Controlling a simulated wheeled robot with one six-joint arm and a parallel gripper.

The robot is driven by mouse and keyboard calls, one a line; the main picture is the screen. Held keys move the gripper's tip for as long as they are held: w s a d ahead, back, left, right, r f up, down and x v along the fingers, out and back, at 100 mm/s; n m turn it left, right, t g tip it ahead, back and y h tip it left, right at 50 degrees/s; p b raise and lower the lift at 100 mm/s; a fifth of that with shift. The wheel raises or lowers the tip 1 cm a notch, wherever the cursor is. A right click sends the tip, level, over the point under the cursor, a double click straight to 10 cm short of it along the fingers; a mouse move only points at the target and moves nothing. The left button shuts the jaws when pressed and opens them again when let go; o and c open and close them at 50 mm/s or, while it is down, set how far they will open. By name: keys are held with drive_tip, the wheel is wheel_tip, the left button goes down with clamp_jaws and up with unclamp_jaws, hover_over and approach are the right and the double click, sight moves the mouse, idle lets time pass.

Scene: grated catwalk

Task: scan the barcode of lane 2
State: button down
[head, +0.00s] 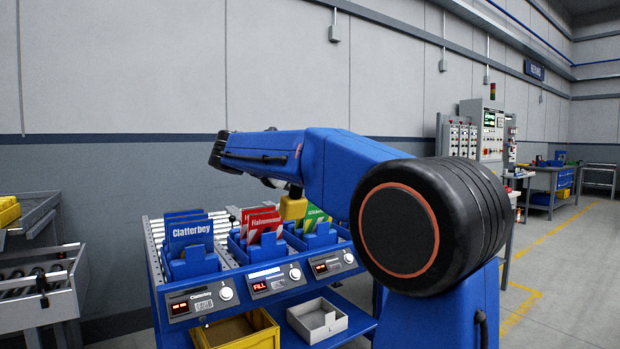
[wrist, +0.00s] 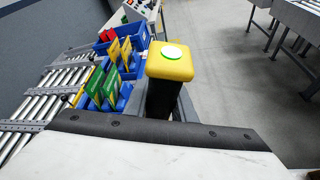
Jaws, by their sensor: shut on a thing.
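My gripper (head: 295,189) is shut on a yellow and black hand scanner (head: 293,207), held above the bins near the red and green cards. In the wrist view the scanner (wrist: 170,64) shows its yellow head with a green-ringed white button, between the fingers of my gripper (wrist: 165,103). The blue rack has a left panel (head: 200,300), a middle panel (head: 270,282) and a right panel (head: 333,264), each with a red display and a knob. A barcode label (head: 203,304) shows on the left panel; labels on the others are too small to read. No lane number is legible.
Blue "Clatterbey" cards (head: 189,236), red cards (head: 262,224) and green cards (head: 314,218) stand in blue bins. A yellow crate (head: 262,342) and a white tray (head: 318,320) sit below. Roller conveyors (wrist: 28,105) run beside the bins.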

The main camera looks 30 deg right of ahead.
drive_tip(key=w+f, duration=0.4)
drive_tip(key=f, duration=0.8)
drive_tip(key=shift+w+f, duration=0.2)
drive_tip(key=shift+f, duration=0.1)
drive_tip(key=shift+a, duration=0.1)
idle(1.8)
drive_tip(key=s+r, duration=0.5)
drive_tip(key=shift+s+r, duration=0.35)
